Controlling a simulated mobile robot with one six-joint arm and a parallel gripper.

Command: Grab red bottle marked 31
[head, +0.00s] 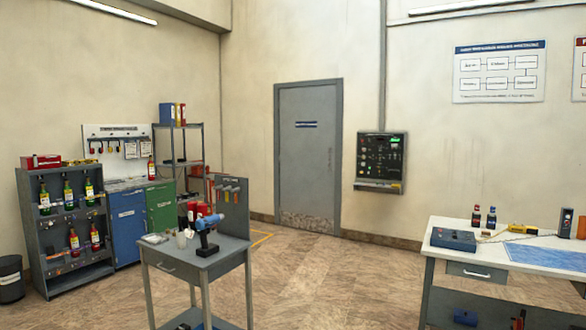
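Several bottles with coloured bands and pale labels stand in a dark grey rack (62,262) at the left. Upper-shelf ones, such as this bottle (68,194), look partly green or yellow; lower-shelf ones include a reddish bottle (74,241) and another reddish bottle (95,237). A red bottle (151,168) stands upright on the cabinets beside the rack. Red cylinder shapes (203,210) show behind a blue tool on the cart. The labels are too small to read, so I cannot tell which is marked 31. My gripper is not in view.
A grey tool cart (206,262) stands in front, between me and the cabinets. A white-topped bench (465,236) with small bottles (491,217) and a blue box (453,239) is at the right. The floor (330,285) between cart and bench is clear. A bin (11,280) is far left.

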